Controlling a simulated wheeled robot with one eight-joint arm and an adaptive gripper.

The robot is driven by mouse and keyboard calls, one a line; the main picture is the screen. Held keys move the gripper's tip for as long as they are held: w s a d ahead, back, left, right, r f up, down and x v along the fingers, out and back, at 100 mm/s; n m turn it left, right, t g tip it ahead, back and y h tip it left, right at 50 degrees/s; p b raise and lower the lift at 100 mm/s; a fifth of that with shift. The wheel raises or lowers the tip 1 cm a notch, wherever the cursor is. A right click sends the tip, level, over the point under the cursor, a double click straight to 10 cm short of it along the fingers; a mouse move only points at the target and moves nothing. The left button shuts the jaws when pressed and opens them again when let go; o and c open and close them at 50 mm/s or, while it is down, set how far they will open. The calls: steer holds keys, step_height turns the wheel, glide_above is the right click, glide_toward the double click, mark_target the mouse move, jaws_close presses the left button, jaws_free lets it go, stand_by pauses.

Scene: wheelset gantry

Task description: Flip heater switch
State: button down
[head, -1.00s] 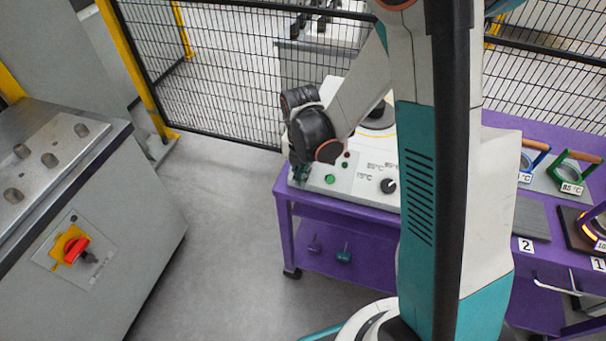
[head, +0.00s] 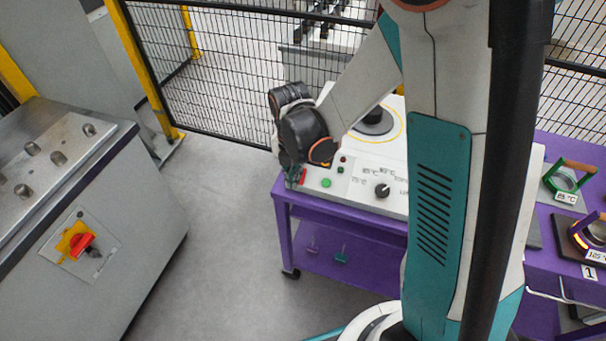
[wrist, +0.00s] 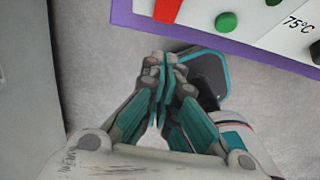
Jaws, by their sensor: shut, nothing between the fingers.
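The white heater (head: 362,148) stands on a purple cart, with a control panel along its front. I see no contact with the switch.
The purple cart edge (wrist: 190,35) runs close beyond my fingertips. Open floor (head: 225,230) lies between. A mesh fence (head: 225,75) stands behind. Ring-shaped tools (head: 563,179) sit at right.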

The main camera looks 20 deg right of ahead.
step_height(320, 180, up, 9)
steer(key=s+a+p, duration=0.1)
steer(key=p, duration=0.1)
steer(key=shift+s, duration=0.2)
steer(key=shift+a, duration=0.1)
steer(key=s+d+r+m+t+b, duration=0.1)
steer(key=s+d+r+m+t, duration=0.2)
steer(key=m, duration=1.1)
steer(key=s+d+r+m+t+b, duration=0.2)
steer(key=s+d+r+m+t, duration=0.2)
steer(key=s+r+m, duration=0.4)
steer(key=s+m, duration=0.1)
steer(key=m, duration=0.5)
steer(key=shift+s+m, duration=0.35)
steer(key=shift+m, duration=0.05)
